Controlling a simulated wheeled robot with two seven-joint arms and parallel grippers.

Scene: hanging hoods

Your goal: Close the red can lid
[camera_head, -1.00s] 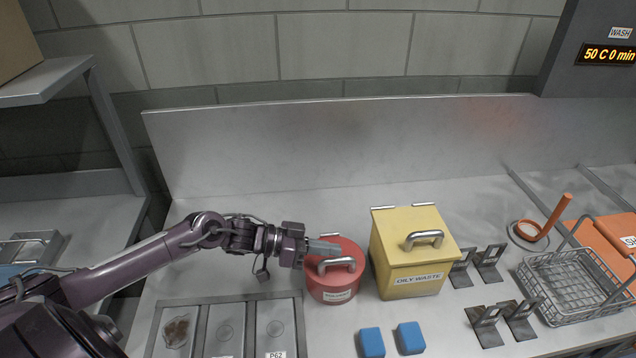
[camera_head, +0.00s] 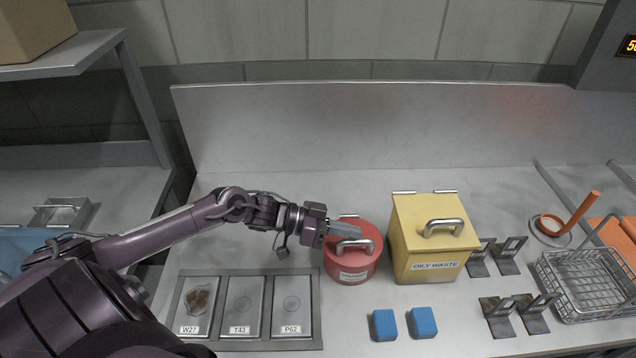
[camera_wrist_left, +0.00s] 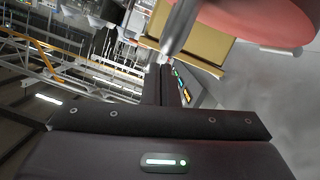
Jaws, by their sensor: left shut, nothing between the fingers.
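The red can (camera_head: 350,269) stands on the steel counter, left of the yellow can, with a pale label on its front. Its red lid (camera_head: 368,232) lies about level on top, with a silver bar handle (camera_head: 357,245). I cannot tell if a thin gap is left under the lid. My left gripper (camera_head: 345,230) is shut and empty, its fingertips over the lid just behind the handle. Whether they touch the lid is unclear. In the left wrist view a red round part of the can (camera_wrist_left: 255,18) fills the upper right. My right gripper is not in view.
The yellow oily waste can (camera_head: 432,245) stands close on the right. Two blue blocks (camera_head: 384,325) lie in front. A tray with labelled plates (camera_head: 242,306) is at the front left. Metal brackets (camera_head: 500,315) and a wire basket (camera_head: 580,285) are further right.

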